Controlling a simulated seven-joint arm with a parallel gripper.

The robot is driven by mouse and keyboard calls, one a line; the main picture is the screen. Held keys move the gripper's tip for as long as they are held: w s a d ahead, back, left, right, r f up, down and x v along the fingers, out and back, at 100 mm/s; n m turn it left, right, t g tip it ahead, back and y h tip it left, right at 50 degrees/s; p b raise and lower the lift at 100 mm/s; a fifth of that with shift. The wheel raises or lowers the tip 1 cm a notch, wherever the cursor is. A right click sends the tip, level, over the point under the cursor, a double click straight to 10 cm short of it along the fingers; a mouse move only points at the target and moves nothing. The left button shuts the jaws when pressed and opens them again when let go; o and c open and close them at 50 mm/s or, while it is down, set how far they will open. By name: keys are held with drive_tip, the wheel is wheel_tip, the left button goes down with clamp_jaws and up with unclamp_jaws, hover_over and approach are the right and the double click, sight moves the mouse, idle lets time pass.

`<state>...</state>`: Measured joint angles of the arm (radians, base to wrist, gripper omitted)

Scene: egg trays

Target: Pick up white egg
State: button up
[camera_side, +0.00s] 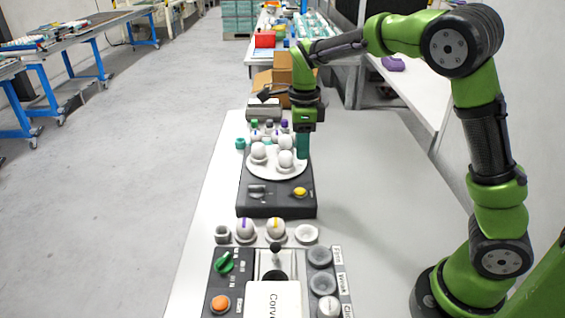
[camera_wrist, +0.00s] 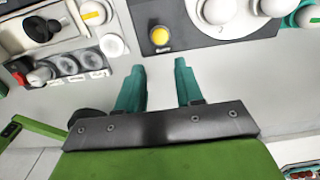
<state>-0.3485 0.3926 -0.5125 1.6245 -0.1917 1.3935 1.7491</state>
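Several plain white eggs sit in the side view on a round white plate (camera_side: 278,177) on a dark device; one egg is at the left (camera_side: 258,150), one at the back (camera_side: 285,142) and one at the front (camera_side: 286,159). In the wrist view, white eggs show at the top right, cut by the frame edge (camera_wrist: 219,10). My gripper (camera_side: 303,152) points down beside the plate's right edge, with teal fingers. In the wrist view my gripper (camera_wrist: 160,68) is open, with only bare table between its fingers.
The dark device has a yellow button (camera_side: 300,192). Nearer stand an egg with a purple band (camera_side: 245,230), an egg with a yellow band (camera_side: 276,230) and a control box with an orange button (camera_side: 220,303). Table right of the devices is clear (camera_side: 380,190).

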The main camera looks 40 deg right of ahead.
drive_tip(key=o, duration=0.7)
drive_tip(key=shift+c, duration=0.2)
drive_tip(key=n+t+h, duration=0.1)
drive_tip(key=n+t, duration=0.3)
drive_tip(key=n, duration=2)
approach(259, 144)
drive_tip(key=x, duration=0.4)
drive_tip(key=shift+s+d+f, duration=0.15)
drive_tip(key=shift+s+f, duration=0.05)
drive_tip(key=shift+s, duration=0.2)
drive_tip(key=shift+w+x, duration=0.2)
drive_tip(key=shift+x, duration=1.25)
drive_tip(key=shift+w+x, duration=0.2)
drive_tip(key=shift+x, duration=1.3)
